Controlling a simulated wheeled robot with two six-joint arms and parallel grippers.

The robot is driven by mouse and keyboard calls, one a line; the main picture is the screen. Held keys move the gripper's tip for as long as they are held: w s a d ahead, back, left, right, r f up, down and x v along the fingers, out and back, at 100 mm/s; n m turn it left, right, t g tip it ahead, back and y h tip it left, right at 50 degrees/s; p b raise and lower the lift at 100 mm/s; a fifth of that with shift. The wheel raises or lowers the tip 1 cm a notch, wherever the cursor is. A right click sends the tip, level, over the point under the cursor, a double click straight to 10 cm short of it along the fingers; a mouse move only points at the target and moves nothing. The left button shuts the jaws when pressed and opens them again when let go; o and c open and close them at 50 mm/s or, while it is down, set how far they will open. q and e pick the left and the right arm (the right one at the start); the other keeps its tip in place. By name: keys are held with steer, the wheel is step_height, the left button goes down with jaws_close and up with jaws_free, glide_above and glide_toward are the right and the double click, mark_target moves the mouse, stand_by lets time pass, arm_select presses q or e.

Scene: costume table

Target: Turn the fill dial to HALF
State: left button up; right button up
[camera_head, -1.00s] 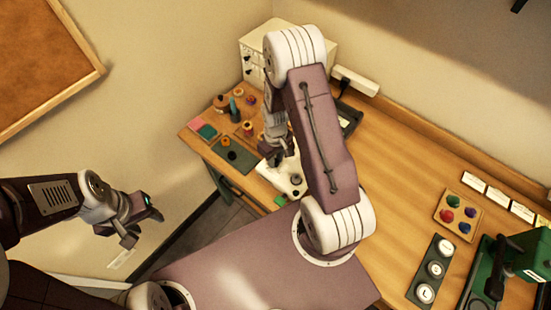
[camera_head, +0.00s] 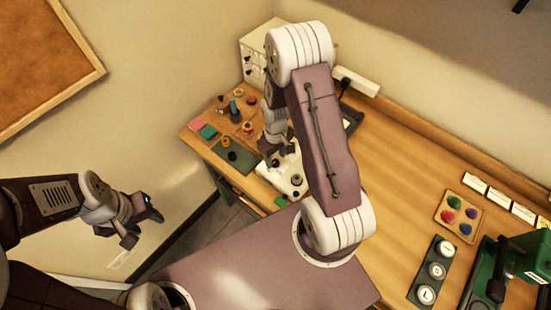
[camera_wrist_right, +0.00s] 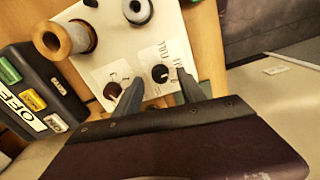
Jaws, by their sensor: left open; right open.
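A white device (camera_head: 291,184) with round knobs on top stands near the table's front edge, partly hidden by my right arm. In the right wrist view its panel (camera_wrist_right: 141,70) bears a black dial (camera_wrist_right: 160,73) with small lettering that seems to read FILL. The dial's exact setting is too small to tell. A second dark dial (camera_wrist_right: 116,92) sits to its left. My right gripper (camera_wrist_right: 158,78) is open, its fingertips to either side of the black dial in the picture; contact cannot be told. My left gripper (camera_head: 143,221) is open and empty, off the table at left.
A black box with OFF and ON labels (camera_wrist_right: 38,95) stands beside the device. A spool (camera_wrist_right: 63,38) is close by. A green machine (camera_head: 505,270), a button strip (camera_head: 436,270) and a tray of coloured pieces (camera_head: 461,216) are at right. The table's middle right is clear.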

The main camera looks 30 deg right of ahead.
mark_target(275, 161)
step_height(275, 161, up, 8)
steer(key=shift+f+b, duration=0.25)
steer(key=shift+b, duration=0.15)
